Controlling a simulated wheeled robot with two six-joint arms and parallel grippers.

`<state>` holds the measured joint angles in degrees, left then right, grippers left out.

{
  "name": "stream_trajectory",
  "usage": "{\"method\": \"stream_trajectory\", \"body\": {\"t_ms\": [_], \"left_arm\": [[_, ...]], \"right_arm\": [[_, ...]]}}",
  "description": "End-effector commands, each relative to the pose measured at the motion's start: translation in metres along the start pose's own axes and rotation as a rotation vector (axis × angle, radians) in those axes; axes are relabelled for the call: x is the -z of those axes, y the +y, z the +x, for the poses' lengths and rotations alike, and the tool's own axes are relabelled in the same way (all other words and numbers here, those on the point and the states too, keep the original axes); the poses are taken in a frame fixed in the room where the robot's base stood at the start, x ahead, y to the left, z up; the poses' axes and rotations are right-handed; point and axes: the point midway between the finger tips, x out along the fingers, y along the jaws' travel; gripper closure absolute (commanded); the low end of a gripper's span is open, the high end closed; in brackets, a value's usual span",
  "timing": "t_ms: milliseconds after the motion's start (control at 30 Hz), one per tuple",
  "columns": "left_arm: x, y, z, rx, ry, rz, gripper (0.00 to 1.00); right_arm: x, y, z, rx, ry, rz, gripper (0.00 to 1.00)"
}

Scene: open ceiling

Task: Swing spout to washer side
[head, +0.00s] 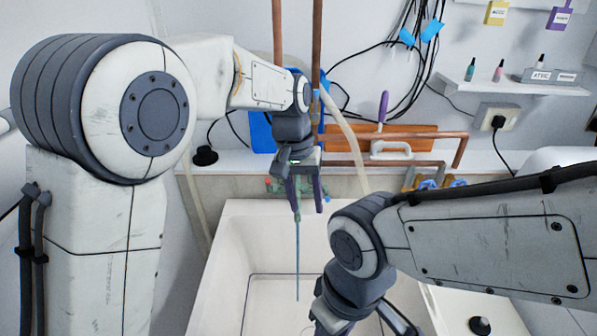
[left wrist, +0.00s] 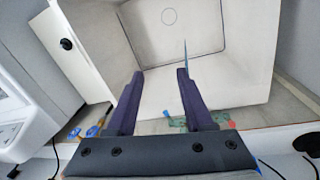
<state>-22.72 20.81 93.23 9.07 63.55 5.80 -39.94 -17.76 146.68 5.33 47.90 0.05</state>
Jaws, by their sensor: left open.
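The spout (head: 297,262) is a thin blue-grey rod. It reaches from the wall tap (head: 270,186) out over the white sink (head: 232,222). My left gripper (head: 305,203) is open, pointing down above the tap end of the spout. In the left wrist view, the spout's far part (left wrist: 185,50) shows just past the tip of the right-hand finger, which hides the rest. The space between the fingers (left wrist: 160,74) looks empty. I cannot tell whether the finger touches the spout. My right arm crosses at the lower right; its gripper is out of frame.
A white appliance (head: 572,160), possibly the washer, stands right of the sink. A white panel with a black knob (head: 480,325) is at lower right. Copper pipes (head: 317,40), a pale hose (head: 347,130) and black cables are near my left wrist. The sink basin is empty.

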Motion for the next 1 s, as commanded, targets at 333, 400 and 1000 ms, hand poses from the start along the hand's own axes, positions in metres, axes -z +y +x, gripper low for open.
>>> {"method": "stream_trajectory", "body": {"t_ms": [333, 400, 1000], "left_arm": [[0.120, -0.060, -0.020, -0.040, 0.013, -0.211, 0.48], [0.127, -0.066, -0.019, -0.044, 0.014, -0.226, 0.48], [0.133, -0.065, 0.065, -0.045, 0.013, -0.233, 0.48]], "right_arm": [[0.003, -0.004, -0.048, 0.000, 0.000, 0.001, 0.53], [0.003, -0.004, -0.050, 0.000, 0.000, 0.001, 0.53], [0.004, -0.005, -0.073, 0.000, 0.000, 0.002, 0.53]]}}
